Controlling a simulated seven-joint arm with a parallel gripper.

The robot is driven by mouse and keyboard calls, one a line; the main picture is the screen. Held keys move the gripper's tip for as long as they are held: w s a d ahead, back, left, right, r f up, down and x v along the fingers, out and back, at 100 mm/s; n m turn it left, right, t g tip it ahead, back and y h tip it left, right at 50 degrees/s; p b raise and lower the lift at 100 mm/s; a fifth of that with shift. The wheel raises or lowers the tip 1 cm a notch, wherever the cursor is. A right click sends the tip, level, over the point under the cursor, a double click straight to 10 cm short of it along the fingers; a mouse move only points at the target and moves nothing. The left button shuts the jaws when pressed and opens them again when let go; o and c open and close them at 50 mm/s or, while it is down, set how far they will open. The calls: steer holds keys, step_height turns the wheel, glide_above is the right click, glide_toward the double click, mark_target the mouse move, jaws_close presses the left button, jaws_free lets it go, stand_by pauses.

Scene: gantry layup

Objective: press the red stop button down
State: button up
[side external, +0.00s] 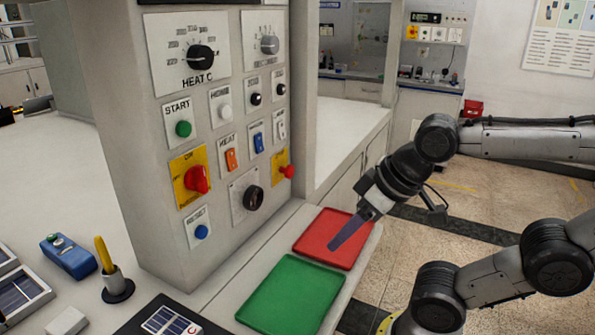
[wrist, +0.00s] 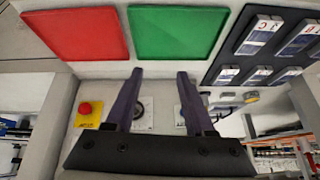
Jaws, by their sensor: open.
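The red stop button (side external: 288,171) sticks out from a small yellow plate at the lower right of the grey control panel (side external: 150,180). It also shows in the wrist view (wrist: 85,109), left of my fingers, on its yellow plate. My gripper (side external: 335,245) hangs over the red tray in the side view, tilted down and left, apart from the panel and the button. In the wrist view my gripper (wrist: 160,73) has its two fingers spread, with nothing between them. Nothing hides the button in either view.
A red rotary switch (side external: 196,180) on a yellow plate and a black knob (side external: 253,198) sit left of the button. A red tray (side external: 330,235) and a green tray (side external: 290,295) lie on the ledge before the panel. Space between gripper and button looks clear.

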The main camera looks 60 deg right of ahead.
steer(key=w+d+r+m, duration=0.1)
steer(key=w, duration=0.1)
steer(key=w+r+m+t, duration=0.1)
steer(key=w+r+m, duration=0.1)
steer(key=w+d+r+m, duration=0.1)
steer(key=w+m, duration=0.1)
steer(key=w, duration=0.1)
steer(key=shift+d+r+t+h, duration=0.3)
steer(key=shift+d+r+h, duration=0.05)
steer(key=shift+h, duration=0.05)
steer(key=c, duration=0.7)
steer(key=w+d+m, duration=0.1)
steer(key=w+d+r+m, duration=0.1)
steer(key=d, duration=0.1)
steer(key=w+d+m+h, duration=0.1)
steer(key=shift+w+d+r+m, duration=0.25)
steer(key=shift+d+m, duration=0.05)
steer(key=shift+d, duration=0.1)
jaws_close()
steer(key=d+f+m+g+h, duration=0.1)
steer(key=d+m, duration=0.4)
steer(key=d, duration=0.7)
steer(key=shift+w+d+f+h, duration=0.3)
steer(key=shift+w+d+h, duration=0.1)
steer(key=shift+h, duration=0.1)
